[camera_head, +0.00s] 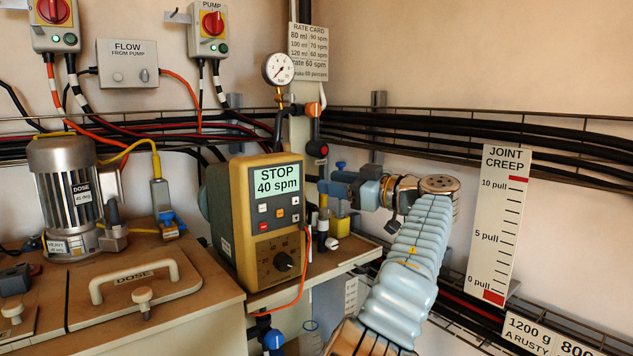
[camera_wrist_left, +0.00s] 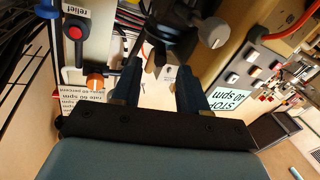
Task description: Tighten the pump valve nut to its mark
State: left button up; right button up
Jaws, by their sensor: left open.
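The pump (camera_head: 267,225) is a tan-yellow box with a display reading "STOP 40 spm"; its display shows upside down in the wrist view (camera_wrist_left: 232,100). My left gripper (camera_head: 345,188) is just right of the pump, at the end of my sleeved arm, pointing left. In the wrist view its dark fingers (camera_wrist_left: 157,72) are apart, with nothing clearly held between them. A dark fitting with a grey round knob (camera_wrist_left: 214,32) lies just beyond the fingertips. I cannot clearly tell the valve nut or its mark. My right gripper is not in view.
A pressure gauge (camera_head: 279,68) and a pipe with an orange-handled valve (camera_head: 313,108) stand behind the gripper. A dose motor (camera_head: 68,195) and a handled lid (camera_head: 135,280) are at left. A joint creep board (camera_head: 498,220) is on the right wall.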

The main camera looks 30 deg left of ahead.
aim_at(315, 179)
pick_arm(q)
jog(key=a, duration=0.5)
jog(key=shift+w+a, duration=0.2)
grip_shut()
